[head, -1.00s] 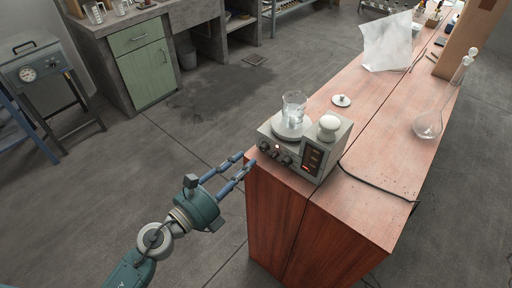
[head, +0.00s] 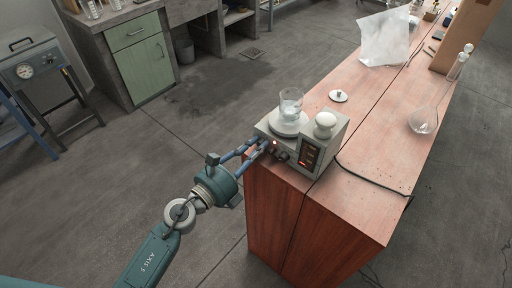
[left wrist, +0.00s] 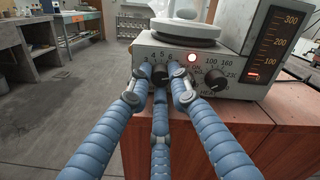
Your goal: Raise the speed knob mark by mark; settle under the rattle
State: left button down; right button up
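A grey stirrer hotplate (head: 312,138) stands on the near end of the red-brown bench. A glass beaker (head: 290,102) with clear liquid sits on its round plate; the liquid's motion is too small to tell. My right gripper is out of view.
A white rounded object (head: 325,120) sits on the hotplate's right side. Behind are a small lidded dish (head: 338,96) and a clear bag (head: 385,40). A dark cable (head: 372,180) crosses the bench.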

pick_arm(q)
jog(key=shift+r+n+p, duration=0.15)
jog(key=shift+n+p, duration=0.55)
jog(key=shift+n, duration=0.4)
jog(key=shift+a+n+p, duration=0.1)
jog(key=shift+n+p, duration=0.9)
jog(key=shift+n, duration=1.3)
jog(key=c, duration=1.9)
grip_release()
jog(key=shift+o, duration=0.2)
